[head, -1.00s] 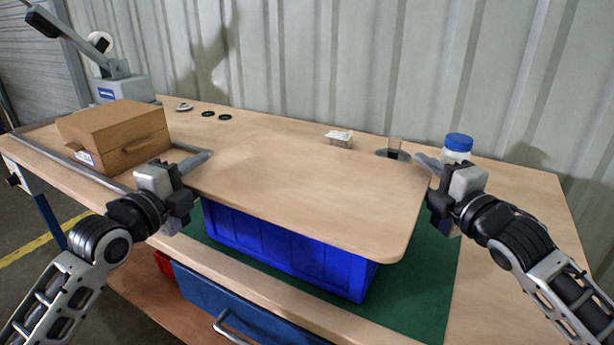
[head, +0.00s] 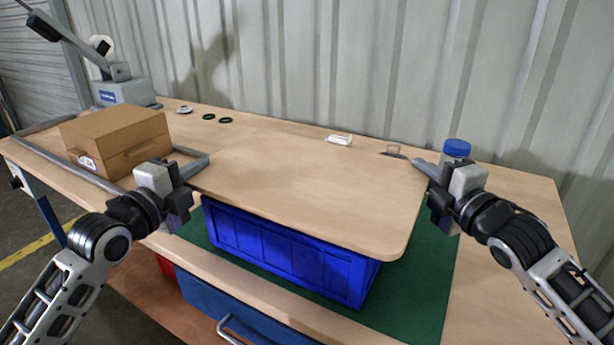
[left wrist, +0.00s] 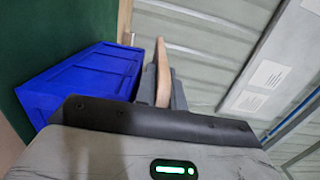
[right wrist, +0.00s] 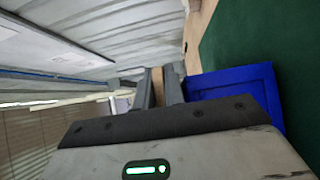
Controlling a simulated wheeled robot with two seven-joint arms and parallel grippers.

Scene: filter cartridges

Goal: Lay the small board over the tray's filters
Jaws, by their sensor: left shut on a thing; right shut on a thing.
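The small board (head: 310,185) is a pale wooden panel with rounded corners, held roughly level above the blue tray (head: 290,250). My left gripper (head: 200,162) is shut on the board's left edge, and my right gripper (head: 424,168) is shut on its right edge. The left wrist view shows the board's edge (left wrist: 163,80) between the fingers, with the blue tray (left wrist: 85,80) below. The right wrist view also shows the board's edge (right wrist: 158,85) in the jaws. The tray's filters are hidden under the board.
The tray stands on a green mat (head: 425,290) on the workbench. A cardboard box (head: 115,140) sits at the left. A blue-lidded bottle (head: 456,150), a small clear box (head: 339,139) and dark rings (head: 225,120) are along the back. The bench's right end is clear.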

